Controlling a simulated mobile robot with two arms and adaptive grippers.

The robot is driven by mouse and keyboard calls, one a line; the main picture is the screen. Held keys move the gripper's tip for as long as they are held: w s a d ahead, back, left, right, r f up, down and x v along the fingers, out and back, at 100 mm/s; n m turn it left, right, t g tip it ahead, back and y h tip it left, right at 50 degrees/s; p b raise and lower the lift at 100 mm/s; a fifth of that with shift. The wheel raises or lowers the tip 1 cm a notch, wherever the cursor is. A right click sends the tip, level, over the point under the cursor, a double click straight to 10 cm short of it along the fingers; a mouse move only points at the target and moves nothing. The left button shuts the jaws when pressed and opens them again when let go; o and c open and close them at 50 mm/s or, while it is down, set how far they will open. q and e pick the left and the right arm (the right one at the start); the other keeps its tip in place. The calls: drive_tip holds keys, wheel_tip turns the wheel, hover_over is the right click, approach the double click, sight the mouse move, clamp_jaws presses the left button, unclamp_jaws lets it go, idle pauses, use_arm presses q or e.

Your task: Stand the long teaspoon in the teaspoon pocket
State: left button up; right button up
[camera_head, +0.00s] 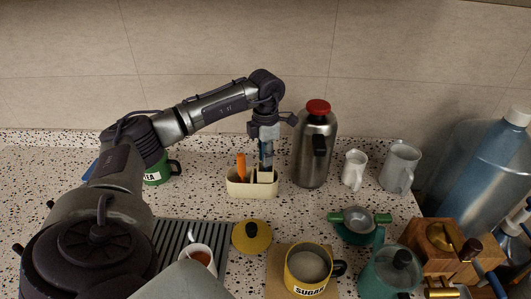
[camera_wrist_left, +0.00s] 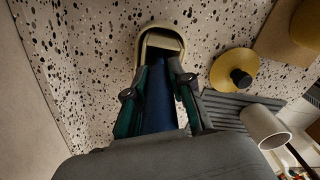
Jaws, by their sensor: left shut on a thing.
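My left gripper (camera_head: 266,160) points down over the cream holder (camera_head: 240,188) on the counter. It is shut on a blue-handled utensil (camera_wrist_left: 158,108), which I take to be the long teaspoon. The utensil's lower end is hidden, so I cannot tell whether it is inside a pocket. In the left wrist view the holder's rim (camera_wrist_left: 150,30) lies just beyond the fingertips. An orange handle (camera_head: 241,167) stands upright in the holder's left part. My right gripper is not in view.
A steel flask with a red lid (camera_head: 318,108) stands close right of the holder. A green tea mug (camera_head: 155,176) is to its left. A yellow lid (camera_head: 251,237), a white cup (camera_head: 199,256) and a sugar mug (camera_head: 305,268) are in front.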

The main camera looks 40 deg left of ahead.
use_arm(q)
drive_tip(key=o, duration=0.9)
drive_tip(key=shift+o, duration=0.2)
wheel_tip(320, 180, up, 12)
drive_tip(key=shift+r, duration=0.1)
